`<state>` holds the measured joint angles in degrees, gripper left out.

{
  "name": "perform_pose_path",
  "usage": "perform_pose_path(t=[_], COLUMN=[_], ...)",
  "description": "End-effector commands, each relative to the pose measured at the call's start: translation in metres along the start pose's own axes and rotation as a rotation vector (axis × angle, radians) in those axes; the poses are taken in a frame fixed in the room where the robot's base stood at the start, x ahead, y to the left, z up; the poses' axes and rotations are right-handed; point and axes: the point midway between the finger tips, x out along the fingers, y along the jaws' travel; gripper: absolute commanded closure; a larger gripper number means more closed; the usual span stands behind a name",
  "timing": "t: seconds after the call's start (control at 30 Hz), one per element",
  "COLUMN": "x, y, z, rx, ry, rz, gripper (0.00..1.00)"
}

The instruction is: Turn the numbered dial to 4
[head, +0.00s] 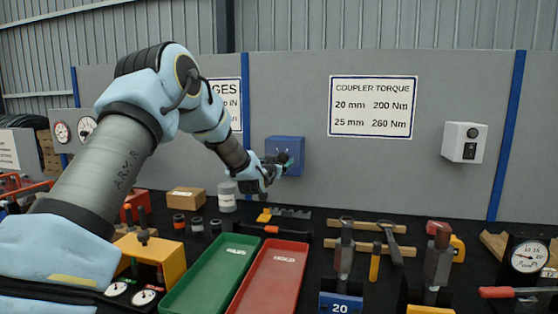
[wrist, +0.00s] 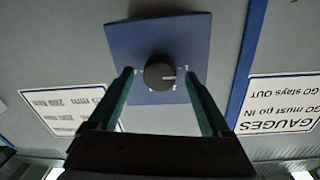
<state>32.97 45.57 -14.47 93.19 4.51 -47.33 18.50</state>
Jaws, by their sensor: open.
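The blue dial box (head: 298,144) is mounted on the grey wall panel, and it shows upside down in the wrist view (wrist: 190,38). Its round black dial (wrist: 159,74) has a white mark pointing right in the wrist view. My gripper (wrist: 156,72) is open, with one green finger on each side of the dial and visible gaps between. In the head view my gripper (head: 280,164) is in front of the box and hides part of the dial.
A coupler torque sign (head: 372,106) and a grey switch box (head: 463,142) are on the panel to the right. Below, the black bench holds a green tray (head: 208,276), a red tray (head: 270,280) and several tools. The panel around the dial box is clear.

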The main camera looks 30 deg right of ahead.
Motion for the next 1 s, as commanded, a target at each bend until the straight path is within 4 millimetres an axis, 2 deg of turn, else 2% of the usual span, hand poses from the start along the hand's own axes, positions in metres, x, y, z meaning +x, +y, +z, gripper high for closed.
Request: perform_pose_path(t=[0.17, 0.87, 1.0], x=[-0.0001, -0.0003, -0.0003], y=[0.0002, 0.0002, 0.0004], z=[0.0002, 0.0001, 0.0003], rx=[0.0, 0.0, 0.001], ry=[0.0, 0.0, 0.0], rz=[0.0, 0.0, 0.001], gripper=[0.19, 0.98, 1.0])
